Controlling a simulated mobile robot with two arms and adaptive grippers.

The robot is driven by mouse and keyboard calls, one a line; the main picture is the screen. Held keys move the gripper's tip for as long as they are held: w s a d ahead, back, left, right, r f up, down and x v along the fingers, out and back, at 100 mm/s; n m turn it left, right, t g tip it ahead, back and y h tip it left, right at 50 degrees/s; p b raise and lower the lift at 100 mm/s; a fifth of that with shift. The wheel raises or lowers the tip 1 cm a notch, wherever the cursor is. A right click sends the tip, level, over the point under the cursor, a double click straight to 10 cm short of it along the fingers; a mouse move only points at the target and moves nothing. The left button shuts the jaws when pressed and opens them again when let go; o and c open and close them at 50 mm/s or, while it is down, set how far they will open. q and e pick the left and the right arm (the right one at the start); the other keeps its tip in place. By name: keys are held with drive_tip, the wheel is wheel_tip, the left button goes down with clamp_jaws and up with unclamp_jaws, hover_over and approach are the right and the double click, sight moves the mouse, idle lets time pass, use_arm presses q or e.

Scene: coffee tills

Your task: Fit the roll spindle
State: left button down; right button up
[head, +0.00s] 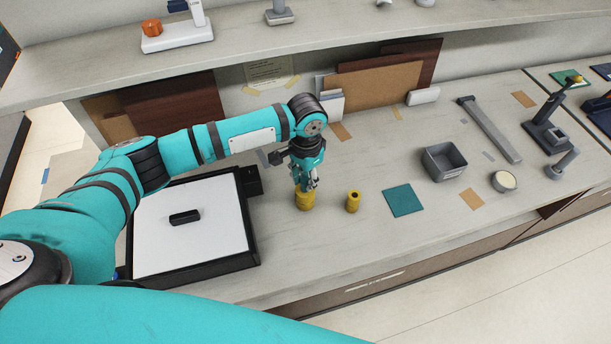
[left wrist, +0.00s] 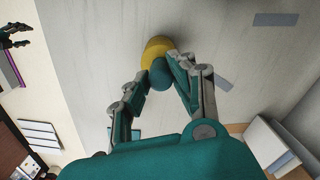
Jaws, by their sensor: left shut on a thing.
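My left gripper (head: 306,184) points down over the counter, its fingertips at the top of a yellow cylinder (head: 305,201). In the left wrist view the fingers close in on a teal round part (left wrist: 161,76) on the yellow piece (left wrist: 157,48). I cannot tell whether the cylinder rests on the counter or is slightly lifted. A second, smaller yellow cylinder (head: 353,202) with a dark hole in its top stands upright just to the right, apart from the gripper. Which piece is the roll spindle is unclear.
A teal square mat (head: 404,200) lies further right, then a grey open bin (head: 444,162) and a round cream-topped pot (head: 503,181). A black-framed white-topped box (head: 190,228) stands left. Boards (head: 378,86) lean behind. A dark claw shape (left wrist: 13,38) shows beyond the counter edge, possibly my right gripper.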

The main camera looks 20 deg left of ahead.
use_arm(q)
drive_tip(key=shift+f, duration=0.15)
drive_tip(key=c, duration=1)
unclamp_jaws()
drive_tip(key=shift+c, duration=0.2)
wheel_tip(320, 180, up, 12)
